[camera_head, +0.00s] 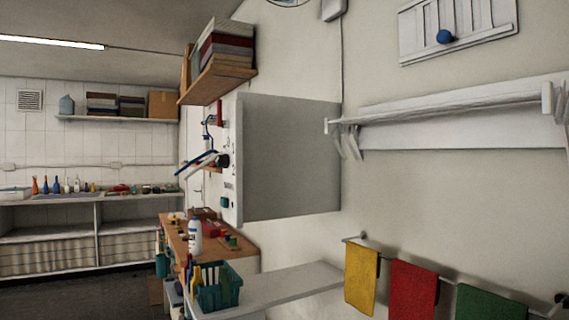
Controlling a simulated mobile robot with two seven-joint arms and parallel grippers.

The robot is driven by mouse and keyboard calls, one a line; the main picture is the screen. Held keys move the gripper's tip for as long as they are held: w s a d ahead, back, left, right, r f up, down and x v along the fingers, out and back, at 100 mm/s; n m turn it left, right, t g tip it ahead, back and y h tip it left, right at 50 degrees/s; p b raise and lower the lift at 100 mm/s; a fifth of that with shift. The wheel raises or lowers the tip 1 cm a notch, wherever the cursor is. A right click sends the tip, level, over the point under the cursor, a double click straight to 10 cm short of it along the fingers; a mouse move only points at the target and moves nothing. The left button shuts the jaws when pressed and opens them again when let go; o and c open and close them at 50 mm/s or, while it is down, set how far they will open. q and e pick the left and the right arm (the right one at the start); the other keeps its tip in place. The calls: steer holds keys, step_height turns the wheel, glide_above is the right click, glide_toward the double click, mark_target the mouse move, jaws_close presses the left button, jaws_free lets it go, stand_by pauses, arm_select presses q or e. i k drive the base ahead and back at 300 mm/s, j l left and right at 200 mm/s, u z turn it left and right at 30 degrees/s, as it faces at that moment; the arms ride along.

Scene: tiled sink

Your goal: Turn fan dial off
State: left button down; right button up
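No part clearly marked as a fan dial shows. A round blue knob (444,37) sits on a white slatted panel (410,36) high on the right wall. It may be the dial, but I cannot tell, and its setting is not readable. Neither my left nor my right gripper is in view.
A white wall shelf (455,101) runs below the panel. Yellow (361,279), red (412,290) and green (490,303) towels hang from a rail. A grey box-like cabinet (290,158) juts from the wall. Dark floor (80,293) lies open at lower left.

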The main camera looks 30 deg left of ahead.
mark_target(222, 161)
steer(key=u, duration=1.25)
